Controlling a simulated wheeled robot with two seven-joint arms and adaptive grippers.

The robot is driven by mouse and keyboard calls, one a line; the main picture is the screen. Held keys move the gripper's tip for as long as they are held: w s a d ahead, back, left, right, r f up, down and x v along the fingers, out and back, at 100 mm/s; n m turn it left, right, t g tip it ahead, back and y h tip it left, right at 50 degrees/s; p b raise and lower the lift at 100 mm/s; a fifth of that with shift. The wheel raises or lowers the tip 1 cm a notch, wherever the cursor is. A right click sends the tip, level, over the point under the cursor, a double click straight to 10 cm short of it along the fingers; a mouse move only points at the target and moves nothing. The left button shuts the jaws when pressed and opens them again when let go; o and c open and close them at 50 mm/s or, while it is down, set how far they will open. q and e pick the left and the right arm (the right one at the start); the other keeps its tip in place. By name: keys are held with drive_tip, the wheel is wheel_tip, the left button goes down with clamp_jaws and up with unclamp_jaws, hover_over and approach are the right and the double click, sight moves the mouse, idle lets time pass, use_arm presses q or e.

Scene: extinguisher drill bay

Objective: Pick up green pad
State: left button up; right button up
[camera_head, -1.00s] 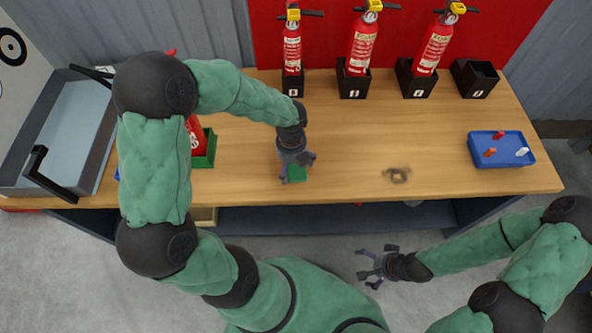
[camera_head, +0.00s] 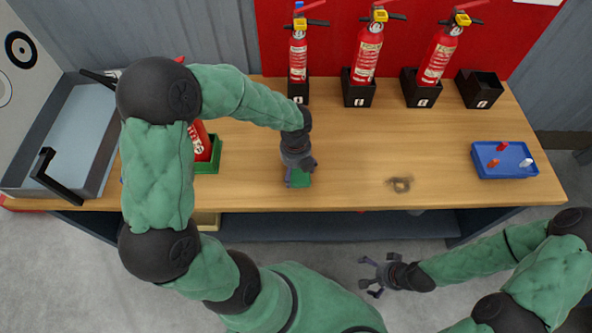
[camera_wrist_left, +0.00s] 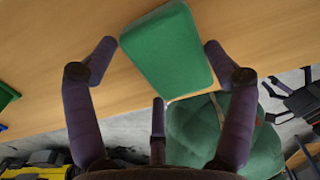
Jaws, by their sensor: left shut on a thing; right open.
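The green pad (camera_head: 302,179) is at the front of the wooden table, partly covered by my left gripper (camera_head: 299,166) in the head view. In the left wrist view the pad (camera_wrist_left: 168,50) is a flat green block between the fingers, one finger on each side. My left gripper is shut on it. I cannot tell whether the pad rests on the table or is slightly raised. My right gripper (camera_head: 377,273) is open and empty, below the table's front edge.
Several red extinguishers (camera_head: 367,55) stand in black holders at the back. A blue tray (camera_head: 512,172) with small pegs is at the right. A green tray (camera_head: 208,167) and a grey bin (camera_head: 110,150) are at the left. The middle of the wooden table (camera_head: 400,140) is mostly clear.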

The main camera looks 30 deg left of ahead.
use_arm(q)
drive_tip(key=s+r+p, duration=0.1)
drive_tip(key=r, duration=0.1)
drive_tip(key=s+d+r+p, duration=0.1)
drive_tip(key=r, duration=0.2)
drive_tip(key=s+d+r+p, duration=0.1)
drive_tip(key=s+r+p, duration=0.1)
drive_tip(key=r, duration=0.1)
drive_tip(key=shift+s+d, duration=0.1)
drive_tip(key=shift+d, duration=0.05)
drive_tip(key=s+d+r+p, duration=0.1)
drive_tip(key=s, duration=0.1)
drive_tip(key=s+d+r+p, duration=0.1)
drive_tip(key=s+d, duration=0.1)
drive_tip(key=s, duration=0.1)
drive_tip(key=s+d+r+p, duration=0.1)
drive_tip(key=s, duration=0.2)
drive_tip(key=shift+s+d+r, duration=0.1)
drive_tip(key=shift+d+r, duration=0.05)
drive_tip(key=shift+r, duration=0.2)
